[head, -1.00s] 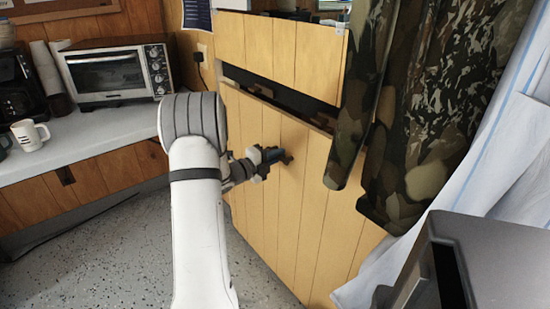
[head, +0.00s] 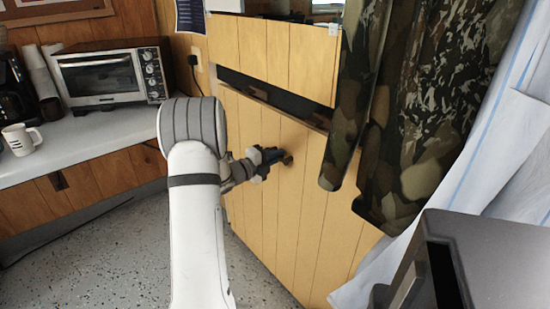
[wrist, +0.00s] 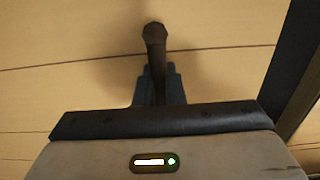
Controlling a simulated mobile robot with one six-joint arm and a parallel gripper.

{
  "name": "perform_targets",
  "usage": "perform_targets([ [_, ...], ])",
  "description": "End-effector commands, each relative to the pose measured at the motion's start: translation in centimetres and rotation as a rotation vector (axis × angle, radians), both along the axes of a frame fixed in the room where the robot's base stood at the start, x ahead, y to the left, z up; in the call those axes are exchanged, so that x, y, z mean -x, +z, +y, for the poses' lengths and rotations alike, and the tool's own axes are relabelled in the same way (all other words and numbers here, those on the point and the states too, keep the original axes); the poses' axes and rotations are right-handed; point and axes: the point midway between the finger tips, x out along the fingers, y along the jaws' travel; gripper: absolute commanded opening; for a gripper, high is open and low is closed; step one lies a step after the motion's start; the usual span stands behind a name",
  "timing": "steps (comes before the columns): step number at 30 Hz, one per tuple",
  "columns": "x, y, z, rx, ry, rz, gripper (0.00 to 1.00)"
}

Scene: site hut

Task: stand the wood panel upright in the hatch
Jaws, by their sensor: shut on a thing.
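My gripper (head: 275,156) is shut on the knob. In the wrist view, the knob (wrist: 154,33) sticks up between the jaws (wrist: 157,85), with the panel face (wrist: 80,48) behind it. A dark strip shows at the right there. The panel's exact tilt is hard to tell.
A camouflage jacket (head: 440,110) hangs close on the right, before a pale sheet (head: 500,180). A dark grey box (head: 500,255) stands front right. A counter (head: 90,135) with a toaster oven (head: 110,75) and mug (head: 20,139) is at left.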

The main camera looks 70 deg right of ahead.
Motion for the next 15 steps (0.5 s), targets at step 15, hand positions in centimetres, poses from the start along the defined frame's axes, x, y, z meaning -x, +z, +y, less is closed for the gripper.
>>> perform_targets([
  [15, 0.63, 0.30, -0.98, 0.007, -0.002, -0.001, 0.00],
])
